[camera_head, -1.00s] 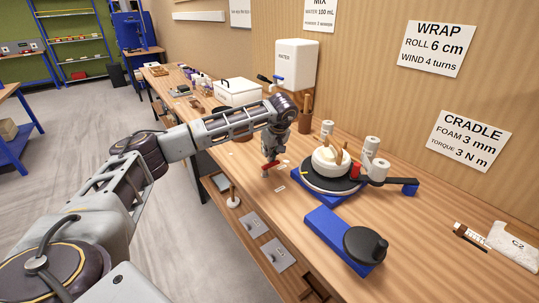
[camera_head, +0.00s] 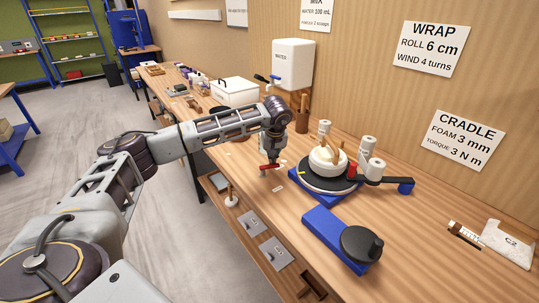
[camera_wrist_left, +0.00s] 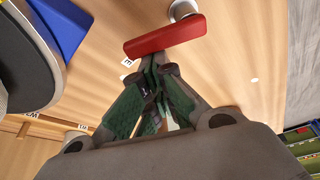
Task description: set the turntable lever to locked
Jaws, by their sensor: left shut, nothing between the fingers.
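The turntable (camera_head: 306,178) is a black disc on a blue base, with a white, plaster-like bundle on it. Its red lever (camera_head: 270,167) is beside the left of the base, near the table's front edge. In the left wrist view the lever (camera_wrist_left: 165,37) is a red bar lying crosswise by a round metal pivot. My left gripper (camera_head: 265,174) is shut and empty, pointing down at the lever. Its fingertips (camera_wrist_left: 155,62) are right at the bar's near side; I cannot tell whether they touch. My right gripper is out of view.
A blue block with a black round knob (camera_head: 362,243) stands in front of the turntable. A black arm with a blue end (camera_head: 405,186) reaches right from it. A water tank (camera_head: 293,62) and white box (camera_head: 234,92) are behind. The right tabletop is mostly clear.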

